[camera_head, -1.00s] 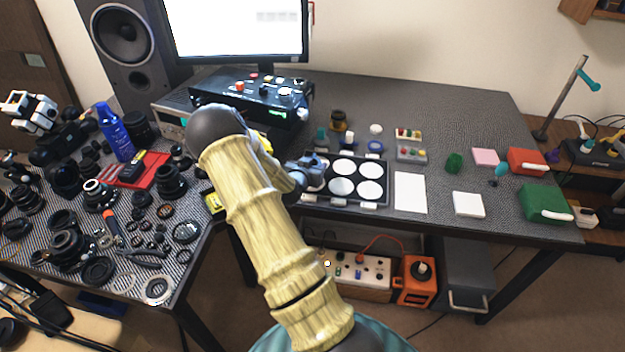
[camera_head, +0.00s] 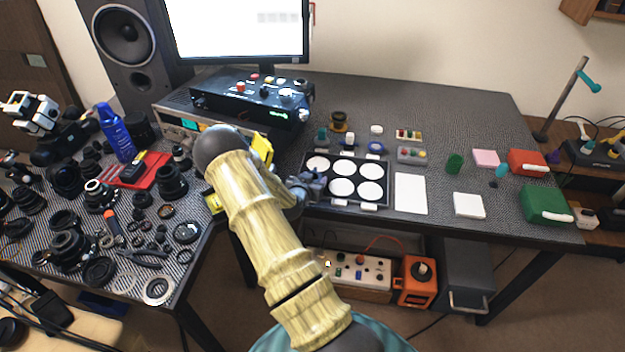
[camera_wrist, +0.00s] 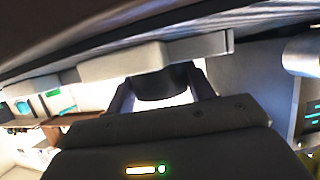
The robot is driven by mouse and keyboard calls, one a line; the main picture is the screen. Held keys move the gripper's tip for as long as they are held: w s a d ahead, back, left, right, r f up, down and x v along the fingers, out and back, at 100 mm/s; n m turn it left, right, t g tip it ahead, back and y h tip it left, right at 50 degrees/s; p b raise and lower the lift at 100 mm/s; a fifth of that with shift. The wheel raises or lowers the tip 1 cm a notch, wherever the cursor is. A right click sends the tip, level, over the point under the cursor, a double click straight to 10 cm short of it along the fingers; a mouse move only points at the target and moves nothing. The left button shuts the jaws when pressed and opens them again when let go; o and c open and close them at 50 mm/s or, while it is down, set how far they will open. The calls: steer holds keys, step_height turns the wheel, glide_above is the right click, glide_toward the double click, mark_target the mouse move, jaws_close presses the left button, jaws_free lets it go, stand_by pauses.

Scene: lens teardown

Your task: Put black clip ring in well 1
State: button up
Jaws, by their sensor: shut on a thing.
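The well tray (camera_head: 389,178) lies on the desk with several round white wells in a dark frame and pale tabs on its edges. My gripper (camera_head: 316,186) is at the tray's front left corner, partly covering the lower left well. In the wrist view my gripper (camera_wrist: 160,88) is shut on a dark curved piece (camera_wrist: 162,80), apparently the black clip ring. It sits between the two fingers, close to the tray's pale tabs (camera_wrist: 122,62). The ring cannot be made out in the head view. I cannot read which well is number 1.
Small bottles and a blue ring (camera_head: 376,148) stand behind the tray. A white sheet (camera_head: 410,193) lies to its right. The black control box (camera_head: 250,100) is behind left. Lens parts crowd the left bench around a red tray (camera_head: 146,170).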

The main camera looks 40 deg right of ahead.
steer(key=shift+f, duration=0.2)
steer(key=o, duration=0.9)
steer(key=shift+r, duration=0.1)
steer(key=shift+o, duration=0.2)
steer(key=shift+r, duration=0.2)
steer(key=shift+s+a, duration=0.15)
steer(key=shift+a, duration=0.25)
steer(key=v, duration=1.1)
steer(key=shift+b, duration=0.35)
steer(key=shift+a+r, duration=0.1)
